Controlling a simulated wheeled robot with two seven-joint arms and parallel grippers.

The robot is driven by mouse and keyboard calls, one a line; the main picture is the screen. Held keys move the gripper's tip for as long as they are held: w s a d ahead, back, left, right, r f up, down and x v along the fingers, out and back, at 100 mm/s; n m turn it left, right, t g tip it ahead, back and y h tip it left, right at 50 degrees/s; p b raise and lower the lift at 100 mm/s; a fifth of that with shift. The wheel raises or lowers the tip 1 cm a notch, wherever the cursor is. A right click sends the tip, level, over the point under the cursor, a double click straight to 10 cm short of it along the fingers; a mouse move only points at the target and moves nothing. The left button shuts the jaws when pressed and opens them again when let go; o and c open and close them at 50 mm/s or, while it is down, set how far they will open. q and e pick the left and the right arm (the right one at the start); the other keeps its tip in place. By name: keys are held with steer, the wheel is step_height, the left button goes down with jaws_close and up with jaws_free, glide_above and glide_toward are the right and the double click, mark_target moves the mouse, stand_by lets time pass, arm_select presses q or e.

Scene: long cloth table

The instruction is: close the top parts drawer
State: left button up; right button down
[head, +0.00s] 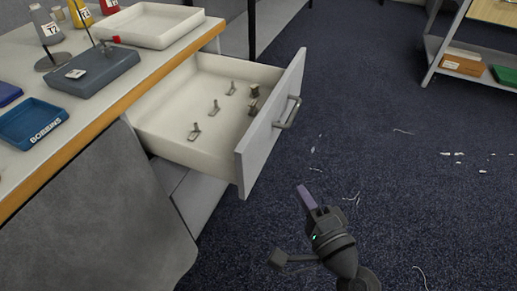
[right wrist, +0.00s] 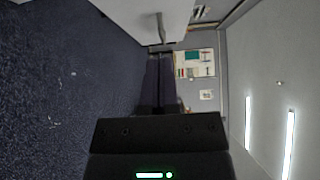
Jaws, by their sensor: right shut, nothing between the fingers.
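The top parts drawer (head: 271,128) is pulled well out from under the table in the head view. It holds several small metal parts (head: 214,107). Its grey front carries a bar handle (head: 288,112). My right gripper (head: 306,196) is shut and empty, in front of and below the drawer front, apart from it. In the right wrist view the shut fingers (right wrist: 159,84) point toward a pale panel (right wrist: 145,18) with a handle (right wrist: 161,28) at the top, likely the drawer front. My left gripper is not in view.
The table (head: 110,88) bears a white tray (head: 152,24), a blue bobbins tray (head: 33,122), a grey device (head: 84,71) and thread spools (head: 45,24). A shelf with boxes (head: 463,63) stands at the far right. The carpet (head: 400,150) is mostly clear, with scattered scraps.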

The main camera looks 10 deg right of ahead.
glide_toward(258, 146)
steer(key=w+d, duration=0.2)
steer(key=w, duration=0.3)
steer(key=shift+w+a+f+p, duration=0.1)
steer(key=shift+w+a+p, duration=0.15)
steer(key=shift+a, duration=0.25)
steer(key=shift+w+a+f+p, duration=0.1)
steer(key=shift+w+a, duration=0.15)
steer(key=shift+a, duration=0.25)
steer(key=shift+w+a, duration=0.3)
steer(key=shift+a, duration=0.15)
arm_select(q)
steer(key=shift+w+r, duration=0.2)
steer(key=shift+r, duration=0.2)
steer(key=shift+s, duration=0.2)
arm_select(e)
steer(key=shift+w+a, duration=0.1)
